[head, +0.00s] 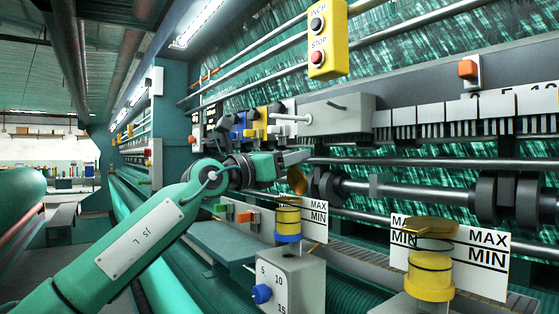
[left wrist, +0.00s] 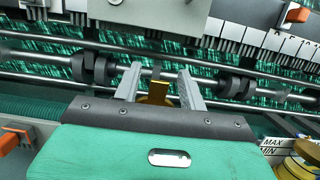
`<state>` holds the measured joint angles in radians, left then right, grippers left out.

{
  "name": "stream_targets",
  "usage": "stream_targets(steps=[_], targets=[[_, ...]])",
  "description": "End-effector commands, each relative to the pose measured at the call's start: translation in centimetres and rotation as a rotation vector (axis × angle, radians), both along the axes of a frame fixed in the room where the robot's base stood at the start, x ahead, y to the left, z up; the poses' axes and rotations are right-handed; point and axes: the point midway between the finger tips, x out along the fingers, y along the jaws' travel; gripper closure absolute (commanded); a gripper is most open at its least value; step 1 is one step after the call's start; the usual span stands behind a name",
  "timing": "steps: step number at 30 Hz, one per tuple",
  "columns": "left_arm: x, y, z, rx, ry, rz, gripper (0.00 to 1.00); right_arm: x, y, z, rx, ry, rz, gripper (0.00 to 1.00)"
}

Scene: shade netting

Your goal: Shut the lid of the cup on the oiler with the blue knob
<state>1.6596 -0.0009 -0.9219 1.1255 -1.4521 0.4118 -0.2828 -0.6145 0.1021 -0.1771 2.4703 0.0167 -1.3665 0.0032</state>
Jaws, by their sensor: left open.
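The oiler with the blue knob (head: 261,294) has a grey box body (head: 295,275) and a clear-and-yellow cup (head: 288,218) with a blue base ring. Its brass-coloured lid (head: 297,181) stands raised, open, above the cup. My left gripper (head: 298,157) is open just above and behind the lid. In the left wrist view the lid (left wrist: 155,92) shows between the two fingers of my left gripper (left wrist: 160,75), partly hidden by the gripper body. I cannot tell whether a finger touches it. My right gripper is not in view.
A second oiler with a yellow cup (head: 431,270) and a flat brass lid (head: 430,226) stands at right, beside a MAX/MIN plate (head: 480,258). Steel rods with dark rollers (head: 500,200) run behind. A yellow switch box (head: 328,40) hangs above.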

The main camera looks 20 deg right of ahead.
Motion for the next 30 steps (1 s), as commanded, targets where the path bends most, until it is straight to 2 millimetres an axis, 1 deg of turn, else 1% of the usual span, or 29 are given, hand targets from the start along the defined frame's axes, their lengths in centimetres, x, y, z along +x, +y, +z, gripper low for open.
stream_targets(steps=[4,7,18,21,25,30], targets=[[-0.3,1.1,-0.3,0.001,-0.002,0.001,0.58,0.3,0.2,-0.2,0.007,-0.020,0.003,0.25],[-0.7,2.4,-0.7,0.001,-0.003,0.003,0.58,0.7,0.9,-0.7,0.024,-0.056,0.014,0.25],[-3.0,8.8,-2.3,-0.001,-0.002,0.003,0.58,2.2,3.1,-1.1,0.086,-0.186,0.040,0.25],[-3.6,10.3,-2.7,0.001,-0.001,0.002,0.58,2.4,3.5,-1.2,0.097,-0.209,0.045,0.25],[-4.1,11.7,-3.0,0.000,0.000,0.002,0.58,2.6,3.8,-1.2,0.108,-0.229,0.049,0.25],[-4.5,12.6,-3.1,0.000,0.000,0.002,0.58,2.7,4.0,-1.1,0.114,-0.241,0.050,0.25]])
